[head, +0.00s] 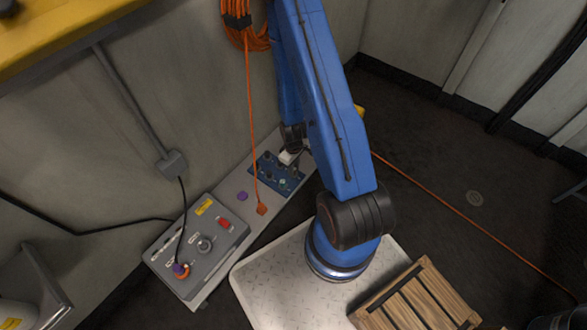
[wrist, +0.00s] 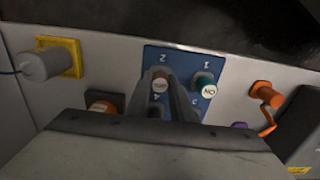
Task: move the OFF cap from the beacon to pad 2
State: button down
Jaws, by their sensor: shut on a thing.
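The blue numbered panel (head: 268,163) lies on the grey bench. It also shows in the wrist view (wrist: 216,62), with its numbers upside down. My gripper (wrist: 162,82) is shut on a reddish-brown cap with a pale label (wrist: 160,86), which I take as the OFF cap. The cap is over the panel by the number 2; whether it touches the pad cannot be told. A teal ON cap (wrist: 207,86) sits on pad 1, just to the right. In the head view my gripper (head: 289,157) is at the panel's far side, with the held cap unclear. I cannot identify the beacon surely.
Left of the panel in the wrist view are an orange-topped item (wrist: 104,106) on a dark base and a grey cylinder (wrist: 42,65) on a yellow plate. An orange crank (wrist: 266,95) stands at right. A grey control box (head: 205,232) and wooden crate (head: 425,295) are nearby.

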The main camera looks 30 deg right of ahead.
jog(key=c, duration=1.5)
grip_release()
jog(key=shift+r, duration=0.1)
jog(key=shift+r, duration=8.6)
